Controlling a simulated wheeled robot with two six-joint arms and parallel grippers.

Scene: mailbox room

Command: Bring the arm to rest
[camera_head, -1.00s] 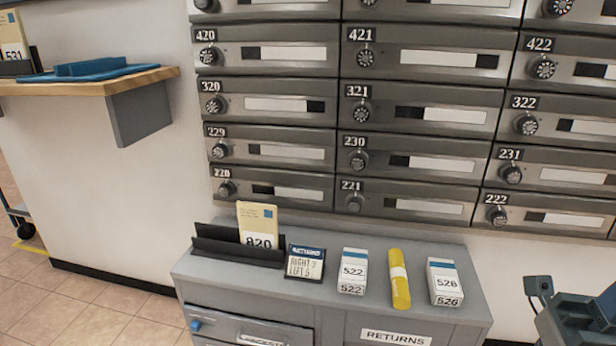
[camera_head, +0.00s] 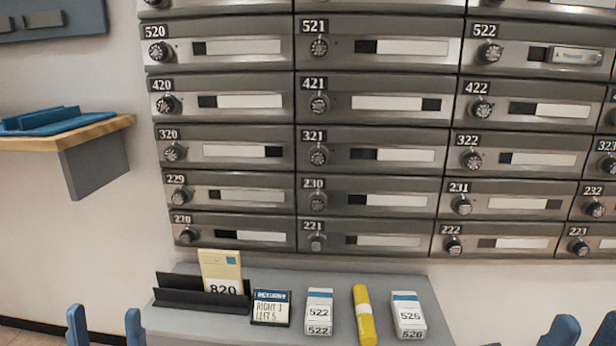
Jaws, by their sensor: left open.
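My left gripper (camera_head: 105,327) shows at the bottom left edge as two blue fingertips held apart, open, with nothing between them. Nothing shows in that gap. The rest of both arms is out of view below.
A grey cabinet (camera_head: 450,342) carries a black holder (camera_head: 180,293) with a yellow 820 card, a returns sign (camera_head: 271,307), two white boxes (camera_head: 319,312) (camera_head: 408,315) and a yellow tube (camera_head: 364,315). Numbered mailboxes (camera_head: 375,148) fill the wall behind. A wooden shelf (camera_head: 100,131) juts out at left.

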